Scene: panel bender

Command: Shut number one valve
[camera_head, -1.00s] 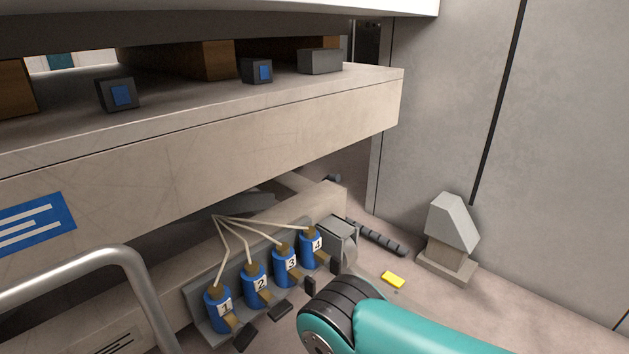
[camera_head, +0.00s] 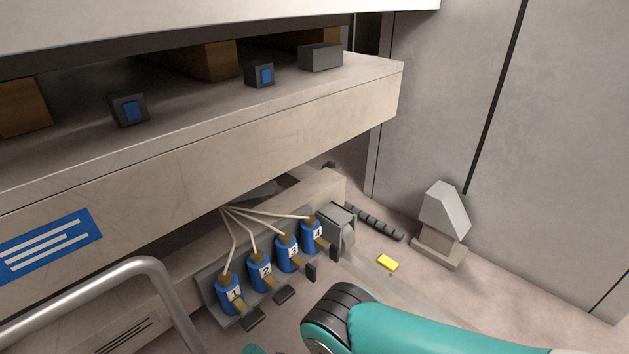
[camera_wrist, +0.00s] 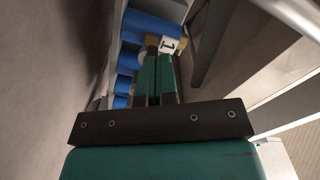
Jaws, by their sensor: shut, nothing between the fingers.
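The number one valve (camera_head: 229,295) is a blue cylinder with a white label "1", at the left end of a row of several numbered valves. A brass stem runs from it to a black handle (camera_head: 254,318). The handles of valves one and two lie flatter than those of three and four. In the wrist view, the "1" label (camera_wrist: 170,46) is just beyond my gripper (camera_wrist: 160,52). My fingers are together and empty, pointing at that valve. I cannot tell whether they touch it.
A curved metal rail (camera_head: 155,268) stands at left, near the valve row. A large beige beam (camera_head: 290,120) overhangs the valves. Valve two (camera_head: 260,272) sits close beside valve one. A yellow block (camera_head: 387,263) lies on the open floor at right.

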